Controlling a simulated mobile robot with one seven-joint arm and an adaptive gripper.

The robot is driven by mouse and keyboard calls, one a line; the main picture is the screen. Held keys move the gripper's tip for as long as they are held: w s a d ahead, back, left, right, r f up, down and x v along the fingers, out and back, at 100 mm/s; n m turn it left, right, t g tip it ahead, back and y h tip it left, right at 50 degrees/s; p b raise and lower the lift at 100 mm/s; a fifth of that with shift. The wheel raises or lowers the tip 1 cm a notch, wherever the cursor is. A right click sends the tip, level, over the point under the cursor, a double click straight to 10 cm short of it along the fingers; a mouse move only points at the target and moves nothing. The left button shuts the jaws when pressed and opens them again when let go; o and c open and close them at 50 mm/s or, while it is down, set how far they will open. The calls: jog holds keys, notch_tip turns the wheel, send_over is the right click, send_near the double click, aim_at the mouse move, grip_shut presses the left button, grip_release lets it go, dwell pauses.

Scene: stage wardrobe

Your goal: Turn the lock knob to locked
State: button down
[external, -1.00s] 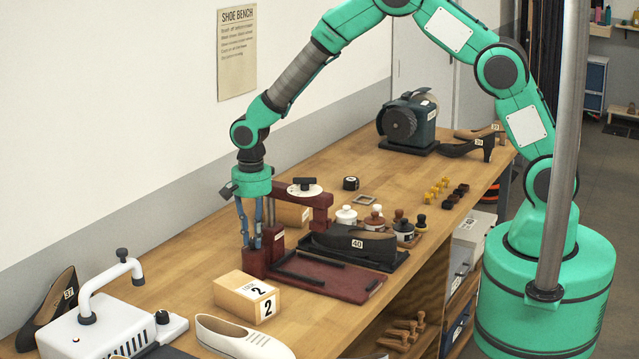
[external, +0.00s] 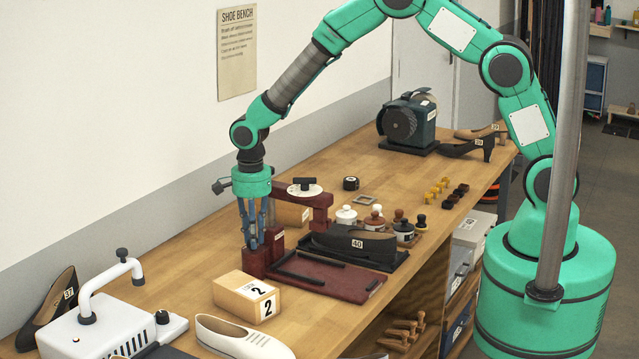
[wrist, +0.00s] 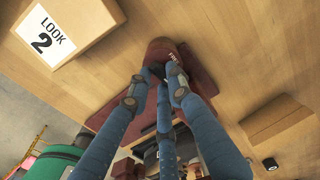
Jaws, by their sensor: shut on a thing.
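A dark red press stands on the bench, with a flat base plate (external: 330,279), an arm (external: 322,205) and a white disc topped by a black knob (external: 304,185). My gripper (external: 254,245) points down at the press's front left corner, apart from that black knob. Its blue fingers are shut around the top of a short dark red post (external: 254,263). In the wrist view the fingertips (wrist: 158,82) close in at the dark red part (wrist: 163,48). The lock knob between the fingers is mostly hidden, and I cannot read its setting.
A box marked 2 (external: 240,291) sits just in front of the press. A black shoe marked 40 (external: 352,246) lies on a dark tray right of it. Several bottles (external: 374,221) stand behind. A white machine (external: 105,325) is at the front left.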

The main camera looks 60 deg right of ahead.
jog(key=c, duration=1.6)
grip_release()
jog(key=shift+o, duration=0.2)
jog(key=shift+r, duration=0.1)
notch_tip(320, 180, up, 12)
